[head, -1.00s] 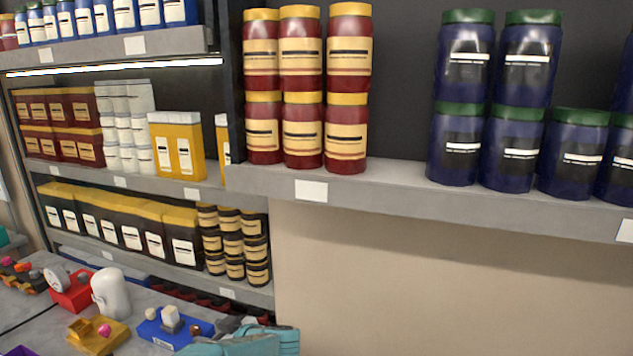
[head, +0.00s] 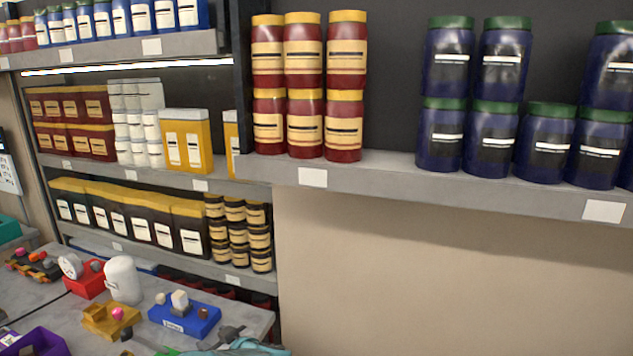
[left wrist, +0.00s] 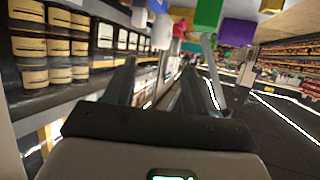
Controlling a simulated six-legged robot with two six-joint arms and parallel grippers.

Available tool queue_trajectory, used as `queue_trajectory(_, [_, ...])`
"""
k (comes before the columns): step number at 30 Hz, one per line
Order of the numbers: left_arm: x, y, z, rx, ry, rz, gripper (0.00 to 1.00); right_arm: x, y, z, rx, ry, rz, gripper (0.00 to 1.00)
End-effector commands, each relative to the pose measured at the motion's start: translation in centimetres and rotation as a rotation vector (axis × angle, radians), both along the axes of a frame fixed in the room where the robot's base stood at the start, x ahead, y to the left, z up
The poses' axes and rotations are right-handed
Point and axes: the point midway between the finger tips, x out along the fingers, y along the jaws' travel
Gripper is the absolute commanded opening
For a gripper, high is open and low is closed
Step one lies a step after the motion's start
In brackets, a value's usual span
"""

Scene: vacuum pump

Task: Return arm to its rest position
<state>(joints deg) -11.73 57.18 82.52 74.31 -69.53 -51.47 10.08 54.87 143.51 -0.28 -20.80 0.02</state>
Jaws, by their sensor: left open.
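My left gripper (left wrist: 160,70) shows in the left wrist view with its two dark fingers apart and nothing between them. In the head view, only part of my teal left arm and a dark grey piece show at the bottom edge, near the corner of the grey workbench (head: 258,322); the fingertips cannot be made out. My right gripper is not in view. On the bench stand a white domed cylinder (head: 123,280), a red unit with a round gauge (head: 85,282), a yellow block (head: 110,320) and a blue block with small parts (head: 185,318).
Shelves with red jars (head: 345,130), navy jars (head: 492,140) and dark yellow-lidded containers (head: 190,230) line the wall. The beige wall (head: 430,270) below the right shelf is bare. In the left wrist view, shelf jars (left wrist: 33,75) are close on the left and dark floor (left wrist: 270,125) is on the right.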

Motion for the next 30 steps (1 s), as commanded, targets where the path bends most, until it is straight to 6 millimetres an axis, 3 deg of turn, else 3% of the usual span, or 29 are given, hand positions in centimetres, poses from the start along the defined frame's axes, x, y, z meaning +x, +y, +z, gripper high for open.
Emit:
queue_trajectory(5, [-0.8, -0.3, -5.0, -0.036, 0.044, -0.175, 0.56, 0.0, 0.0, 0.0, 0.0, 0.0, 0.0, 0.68])
queue_trajectory(11, [-4.9, -2.3, -12.4, -0.17, 0.168, -0.408, 0.56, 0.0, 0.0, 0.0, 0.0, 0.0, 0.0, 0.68])
queue_trajectory(14, [-9.3, -3.9, -16.6, -0.286, 0.278, -0.527, 0.56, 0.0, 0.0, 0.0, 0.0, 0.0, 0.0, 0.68])
queue_trajectory(16, [-13.6, -5.3, -19.5, -0.392, 0.38, -0.606, 0.56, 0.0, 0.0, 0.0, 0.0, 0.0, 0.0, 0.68])
queue_trajectory(19, [-20.1, -7.2, -22.2, -0.541, 0.525, -0.69, 0.56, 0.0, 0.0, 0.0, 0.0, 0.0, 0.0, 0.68])
queue_trajectory(24, [-29.4, -9.4, -23.9, -0.733, 0.727, -0.767, 0.56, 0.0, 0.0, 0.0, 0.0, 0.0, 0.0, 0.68])
queue_trajectory(30, [-38.4, -11.0, -23.5, -0.907, 0.928, -0.811, 0.56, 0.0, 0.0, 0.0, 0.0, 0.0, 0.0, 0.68])
